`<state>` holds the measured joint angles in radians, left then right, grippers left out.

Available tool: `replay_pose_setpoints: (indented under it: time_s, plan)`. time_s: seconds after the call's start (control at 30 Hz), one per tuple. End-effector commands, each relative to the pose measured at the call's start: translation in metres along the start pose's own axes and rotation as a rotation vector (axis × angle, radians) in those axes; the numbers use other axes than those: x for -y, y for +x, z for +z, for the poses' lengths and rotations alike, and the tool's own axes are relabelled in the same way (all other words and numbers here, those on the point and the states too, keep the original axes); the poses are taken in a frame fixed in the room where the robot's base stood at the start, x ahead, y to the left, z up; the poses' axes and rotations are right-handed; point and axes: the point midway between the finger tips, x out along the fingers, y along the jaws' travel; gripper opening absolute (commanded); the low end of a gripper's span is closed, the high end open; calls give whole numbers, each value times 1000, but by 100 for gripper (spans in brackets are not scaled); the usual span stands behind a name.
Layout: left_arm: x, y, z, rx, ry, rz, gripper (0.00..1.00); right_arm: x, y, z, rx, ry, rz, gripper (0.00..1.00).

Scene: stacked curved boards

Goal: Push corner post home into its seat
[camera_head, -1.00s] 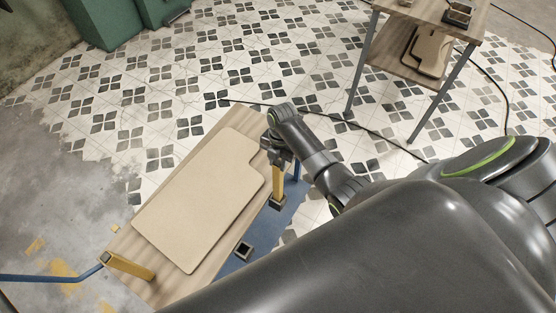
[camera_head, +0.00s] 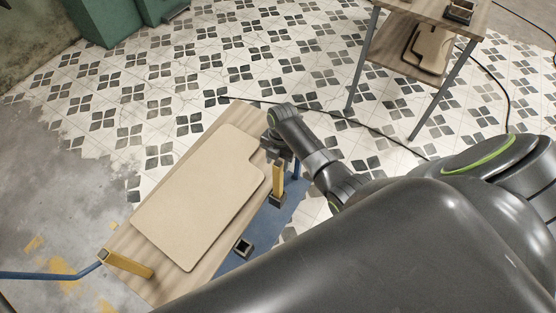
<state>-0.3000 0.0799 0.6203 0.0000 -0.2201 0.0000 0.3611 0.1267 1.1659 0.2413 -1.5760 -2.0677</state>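A yellow corner post (camera_head: 278,178) stands upright at the right edge of the wooden top, with its lower end at a dark square seat (camera_head: 278,199). How deep it sits in the seat is too small to tell. My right gripper (camera_head: 277,154) is at the upper end of this post, touching or very close to it. Its fingers are dark and partly hidden, so whether they are open or shut does not show. My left gripper is not in view.
A beige curved board (camera_head: 197,200) lies on the wooden top (camera_head: 238,112). An empty dark square seat (camera_head: 243,247) is on the blue surface (camera_head: 262,228). Another yellow post (camera_head: 130,265) is at the lower left beside a blue rail (camera_head: 48,276). A shelf table (camera_head: 400,72) stands behind.

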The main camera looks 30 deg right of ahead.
Motion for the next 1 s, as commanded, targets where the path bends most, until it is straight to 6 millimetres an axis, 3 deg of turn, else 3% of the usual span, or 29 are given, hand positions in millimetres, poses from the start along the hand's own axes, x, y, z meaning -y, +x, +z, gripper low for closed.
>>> replay_pose_setpoints:
  time_s: [0.3,0.47,0.67,0.97,1.0]
  plan:
    - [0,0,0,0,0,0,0,1,0,0,-1,1,-1,52]
    - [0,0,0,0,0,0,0,0,-10,0,1,0,1,52]
    - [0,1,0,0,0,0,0,-1,-46,1,3,0,5,52]
    - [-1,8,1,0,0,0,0,-1,-119,1,5,-2,5,52]
    - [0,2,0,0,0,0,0,-1,-133,1,5,-1,4,52]
